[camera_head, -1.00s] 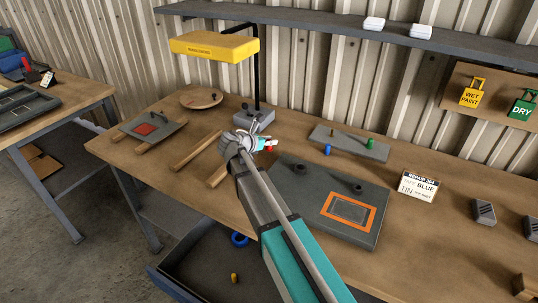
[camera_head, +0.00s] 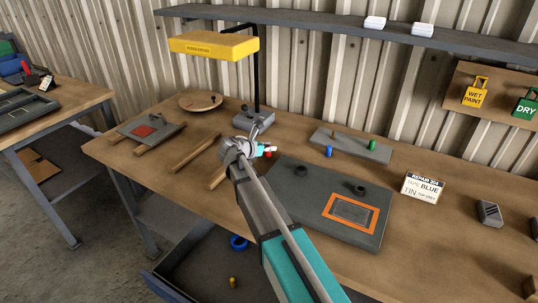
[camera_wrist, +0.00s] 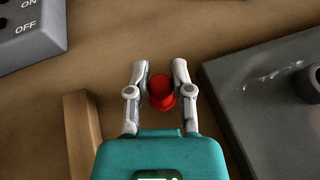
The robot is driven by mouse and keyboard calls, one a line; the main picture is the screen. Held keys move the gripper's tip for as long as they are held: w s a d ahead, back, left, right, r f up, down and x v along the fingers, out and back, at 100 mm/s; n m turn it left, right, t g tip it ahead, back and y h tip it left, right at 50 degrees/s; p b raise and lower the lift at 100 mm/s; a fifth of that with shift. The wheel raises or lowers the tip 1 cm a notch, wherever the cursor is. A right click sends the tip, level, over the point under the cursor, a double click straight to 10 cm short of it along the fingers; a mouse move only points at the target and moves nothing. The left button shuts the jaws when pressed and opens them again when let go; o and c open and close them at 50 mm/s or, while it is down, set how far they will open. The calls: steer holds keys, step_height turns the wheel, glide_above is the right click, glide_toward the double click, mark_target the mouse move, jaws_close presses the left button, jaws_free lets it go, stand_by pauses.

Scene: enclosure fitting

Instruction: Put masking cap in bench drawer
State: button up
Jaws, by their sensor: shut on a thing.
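A small red cap (camera_wrist: 161,92), which I take for the masking cap, sits between the two fingers of my gripper (camera_wrist: 158,84) in the wrist view. My gripper is shut on it. In the head view the cap (camera_head: 268,154) shows as a small red spot under my gripper (camera_head: 266,149), over the bench left of the dark panel. I cannot tell whether it touches the bench top. The bench drawer (camera_head: 186,272) is open below the front edge. A blue ring (camera_head: 239,242) and a small brass piece (camera_head: 233,282) lie in it. My arm hides its right part.
A dark panel (camera_head: 310,208) with an orange-framed patch lies right of my gripper. Wooden bars (camera_head: 194,151) lie to the left. A lamp base (camera_head: 253,120) with a yellow lamp head (camera_head: 214,45) stands behind. The bench front edge lies between gripper and drawer.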

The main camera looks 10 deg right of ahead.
steer(key=shift+f+b, duration=0.5)
steer(key=shift+f, duration=0.3)
steer(key=shift+f, duration=0.15)
steer(key=o, duration=0.7)
steer(key=shift+r, duration=0.3)
steer(key=p+v, duration=0.4)
steer(key=v, duration=0.8)
steer(key=shift+p, duration=0.35)
